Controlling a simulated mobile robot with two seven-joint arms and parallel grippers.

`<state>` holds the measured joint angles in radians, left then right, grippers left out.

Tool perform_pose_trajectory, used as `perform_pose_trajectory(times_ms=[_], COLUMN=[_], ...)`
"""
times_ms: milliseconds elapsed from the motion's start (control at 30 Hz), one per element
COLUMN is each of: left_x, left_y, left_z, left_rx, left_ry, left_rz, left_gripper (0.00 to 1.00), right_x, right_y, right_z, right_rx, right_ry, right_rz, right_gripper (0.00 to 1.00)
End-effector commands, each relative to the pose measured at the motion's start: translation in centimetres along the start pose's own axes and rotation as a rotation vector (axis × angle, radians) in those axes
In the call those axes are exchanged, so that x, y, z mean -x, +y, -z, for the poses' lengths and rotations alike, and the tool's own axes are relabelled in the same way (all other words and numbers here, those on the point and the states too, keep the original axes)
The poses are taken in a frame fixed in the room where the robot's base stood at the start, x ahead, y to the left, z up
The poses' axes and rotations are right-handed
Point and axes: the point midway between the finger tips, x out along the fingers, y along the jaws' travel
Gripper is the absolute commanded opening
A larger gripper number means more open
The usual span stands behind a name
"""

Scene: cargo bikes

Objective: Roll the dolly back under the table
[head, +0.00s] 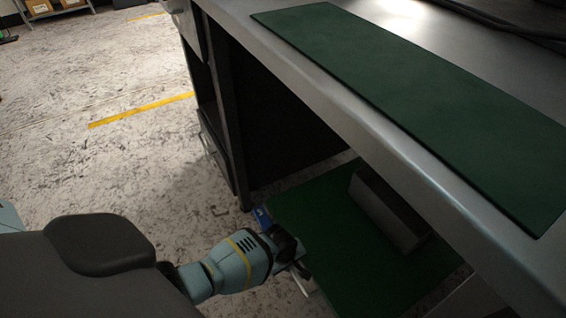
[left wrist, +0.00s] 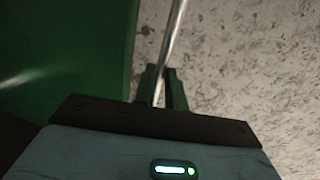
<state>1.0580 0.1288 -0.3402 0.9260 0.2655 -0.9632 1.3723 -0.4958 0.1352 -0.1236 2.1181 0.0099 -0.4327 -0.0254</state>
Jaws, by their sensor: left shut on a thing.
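The dolly (head: 315,225) is a flat green deck low to the floor, partly beneath the table (head: 330,100). Its far part is hidden by the tabletop. My left gripper (head: 298,266) is at the deck's left edge, with the arm coming in from the left. In the left wrist view my left gripper (left wrist: 162,88) is shut on a thin metal bar (left wrist: 176,40), which looks like the dolly's handle. The green deck (left wrist: 70,50) lies just left of the bar there. My right gripper is not in view.
A dark cabinet with drawers (head: 214,150) stands under the table's far end, close to the deck. A green mat (head: 430,105) lies on the tabletop. Open floor (head: 100,165) with yellow lines is at left.

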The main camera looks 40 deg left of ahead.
Motion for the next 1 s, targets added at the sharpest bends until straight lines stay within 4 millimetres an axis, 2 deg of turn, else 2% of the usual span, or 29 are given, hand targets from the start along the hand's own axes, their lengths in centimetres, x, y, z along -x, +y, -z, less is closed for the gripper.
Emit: perform_pose_trajectory(times_ms=[33,167,200,367,700,867,1000], left_x=[0.1,0.2,0.2,0.2,0.5,2.4,4.7], left_y=[0.4,0.5,0.5,0.5,0.4,0.5,0.5], left_z=[0.6,0.6,0.6,0.4,0.1,0.1,0.1], left_rx=[0.000,-0.001,-0.001,-0.001,0.000,0.000,0.000], left_ry=[0.013,0.013,0.013,0.009,0.004,0.005,0.006], left_rz=[-0.013,-0.016,-0.016,-0.014,-0.011,-0.013,-0.015], left_gripper=[0.00,0.00,0.15,0.34,0.34,0.34,0.34], right_x=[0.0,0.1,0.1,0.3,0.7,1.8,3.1], right_y=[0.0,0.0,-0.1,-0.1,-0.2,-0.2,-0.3], right_z=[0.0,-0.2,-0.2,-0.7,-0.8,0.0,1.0], right_rx=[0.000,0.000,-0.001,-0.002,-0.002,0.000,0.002], right_ry=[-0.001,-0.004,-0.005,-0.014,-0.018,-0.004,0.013], right_rz=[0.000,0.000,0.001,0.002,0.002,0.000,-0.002], right_gripper=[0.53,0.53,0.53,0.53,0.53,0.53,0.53])
